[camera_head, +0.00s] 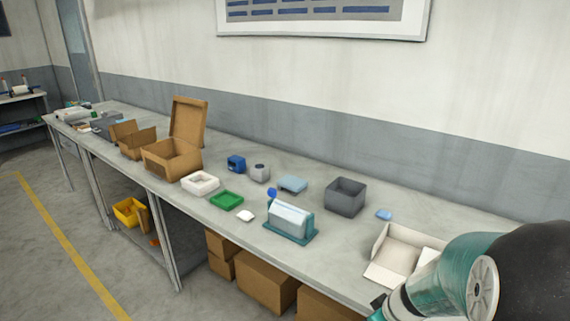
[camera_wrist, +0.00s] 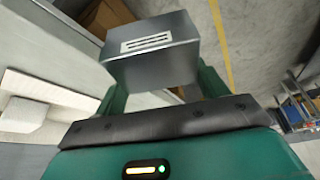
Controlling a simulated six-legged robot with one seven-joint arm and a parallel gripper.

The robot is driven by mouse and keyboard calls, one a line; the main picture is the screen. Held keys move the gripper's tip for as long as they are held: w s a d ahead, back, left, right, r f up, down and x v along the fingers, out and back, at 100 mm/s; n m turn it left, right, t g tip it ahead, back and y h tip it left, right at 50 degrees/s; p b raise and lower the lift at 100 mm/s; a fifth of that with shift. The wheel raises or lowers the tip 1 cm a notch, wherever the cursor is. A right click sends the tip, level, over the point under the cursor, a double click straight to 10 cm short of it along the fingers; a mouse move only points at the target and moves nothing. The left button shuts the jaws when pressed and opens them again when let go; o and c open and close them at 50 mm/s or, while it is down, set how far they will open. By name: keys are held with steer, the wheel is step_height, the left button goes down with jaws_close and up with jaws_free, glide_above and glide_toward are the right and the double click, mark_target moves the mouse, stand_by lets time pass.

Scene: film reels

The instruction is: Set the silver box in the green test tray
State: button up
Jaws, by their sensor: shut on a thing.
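In the wrist view, my gripper (camera_wrist: 160,84) is shut on the silver box (camera_wrist: 152,48), a grey metallic block with a white label with dark lines. The box sits between the two green fingers, clear of the bench, with the floor behind it. The green test tray (camera_head: 226,200) is a shallow tray on the bench in the head view, left of the middle, and looks empty. It does not show in the wrist view. In the head view, my arm is at the bottom right, far from the tray; the silver box cannot be made out there.
Near the tray on the bench are a white tray (camera_head: 200,183), a small white item (camera_head: 245,215) and a teal-based device (camera_head: 290,222). A grey bin (camera_head: 345,197) and an open white carton (camera_head: 396,252) stand nearer my arm. Cardboard boxes (camera_head: 172,158) stand farther left.

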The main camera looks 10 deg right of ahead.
steer(key=w+a+f+m, duration=0.2)
steer(key=w+a+f, duration=0.4)
steer(key=w, duration=0.3)
steer(key=w+a+f+m+h, duration=0.1)
steer(key=w+a+f+m, duration=0.1)
steer(key=w+a+f, duration=0.3)
steer(key=w+a, duration=0.3)
steer(key=a, duration=0.1)
steer(key=shift+w+a+f+h, duration=0.3)
steer(key=shift+w+f, duration=0.1)
